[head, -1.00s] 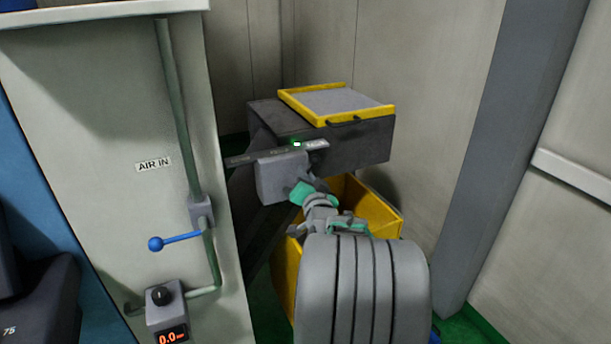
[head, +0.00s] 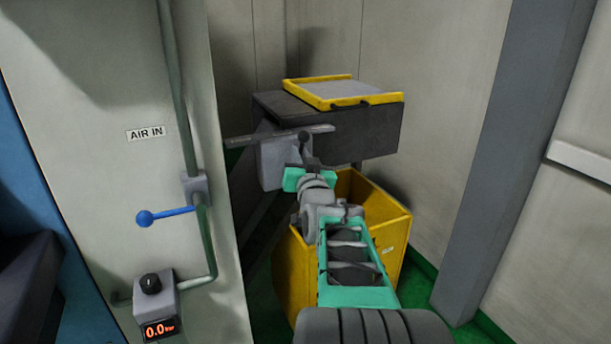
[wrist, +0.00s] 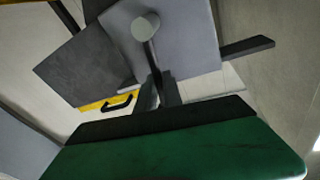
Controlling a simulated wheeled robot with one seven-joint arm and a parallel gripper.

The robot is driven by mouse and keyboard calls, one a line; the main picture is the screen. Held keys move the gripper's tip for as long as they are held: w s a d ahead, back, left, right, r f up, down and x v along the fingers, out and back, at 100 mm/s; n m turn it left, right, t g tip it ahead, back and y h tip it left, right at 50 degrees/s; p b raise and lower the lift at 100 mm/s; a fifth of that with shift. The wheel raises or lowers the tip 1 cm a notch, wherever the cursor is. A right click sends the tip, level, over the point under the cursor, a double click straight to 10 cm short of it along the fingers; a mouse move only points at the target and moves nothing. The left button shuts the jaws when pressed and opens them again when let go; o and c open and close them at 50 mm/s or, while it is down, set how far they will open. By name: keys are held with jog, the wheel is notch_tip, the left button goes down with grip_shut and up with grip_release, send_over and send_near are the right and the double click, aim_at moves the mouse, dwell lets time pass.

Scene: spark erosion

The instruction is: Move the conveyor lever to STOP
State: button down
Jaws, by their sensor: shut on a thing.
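The conveyor lever (head: 305,140) stands up from a grey box (head: 271,163) on the side of the dark conveyor housing (head: 372,133). The exact contact between fingers and stem is partly hidden.
A yellow-rimmed tray (head: 318,101) lies on top of the housing. A yellow bin (head: 283,285) stands below my arm. A grey post (head: 490,160) is at right.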

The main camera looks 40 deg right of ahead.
jog(key=n+b, duration=0.1)
jog(key=a+b, duration=0.1)
jog(key=b, duration=0.1)
jog(key=shift+w+f+n+t, duration=0.15)
jog(key=shift+f+n+t, duration=0.15)
jog(key=shift+n, duration=0.1)
jog(key=shift+w+a+r+n+b, duration=0.1)
jog(key=shift+a+r+n+b, duration=0.2)
jog(key=shift+b, duration=0.45)
jog(key=c, duration=1.5)
grip_release()
jog(key=v, duration=0.7)
jog(key=shift+s+a+b, duration=0.1)
jog(key=shift+s+b, duration=0.25)
jog(key=shift+s, duration=0.05)
